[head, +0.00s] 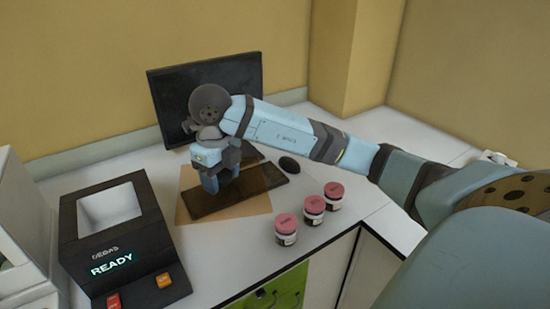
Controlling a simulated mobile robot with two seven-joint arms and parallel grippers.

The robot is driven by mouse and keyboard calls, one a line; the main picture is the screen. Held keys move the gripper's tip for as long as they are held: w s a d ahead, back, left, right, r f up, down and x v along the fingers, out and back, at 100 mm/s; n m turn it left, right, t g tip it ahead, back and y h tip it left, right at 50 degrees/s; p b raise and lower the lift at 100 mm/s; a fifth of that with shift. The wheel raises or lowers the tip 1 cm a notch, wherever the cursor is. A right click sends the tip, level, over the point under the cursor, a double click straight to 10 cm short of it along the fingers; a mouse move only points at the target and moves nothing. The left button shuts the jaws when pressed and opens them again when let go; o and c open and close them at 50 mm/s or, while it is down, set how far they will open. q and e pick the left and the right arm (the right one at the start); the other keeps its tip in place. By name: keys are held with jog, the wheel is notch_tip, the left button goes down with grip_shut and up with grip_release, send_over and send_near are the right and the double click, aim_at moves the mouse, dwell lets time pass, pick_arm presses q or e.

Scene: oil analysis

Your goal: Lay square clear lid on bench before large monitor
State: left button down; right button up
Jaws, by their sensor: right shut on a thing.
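The large monitor (170,100) is dark and stands at the back of the bench against the wall. My right gripper (211,188) points down in front of it, low over the bench by the dark keyboard. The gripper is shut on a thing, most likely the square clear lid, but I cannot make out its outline. Whether it touches the bench is hidden. My left gripper is not in view.
The dark keyboard (265,181) lies on a tan sheet (235,208). A black mouse (289,165) is to its right. Several red-capped jars, one in front (286,229), stand near the bench edge. A black analyser (125,262) reading READY is at left.

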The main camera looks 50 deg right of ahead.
jog(key=shift+s+d+f, duration=0.25)
jog(key=shift+f, duration=0.05)
send_over(235, 246)
notch_tip(235, 246, down, 14)
jog(key=shift+f, duration=2.85)
jog(key=shift+f+b, duration=0.1)
jog(key=shift+b, duration=0.2)
jog(key=o, duration=1.2)
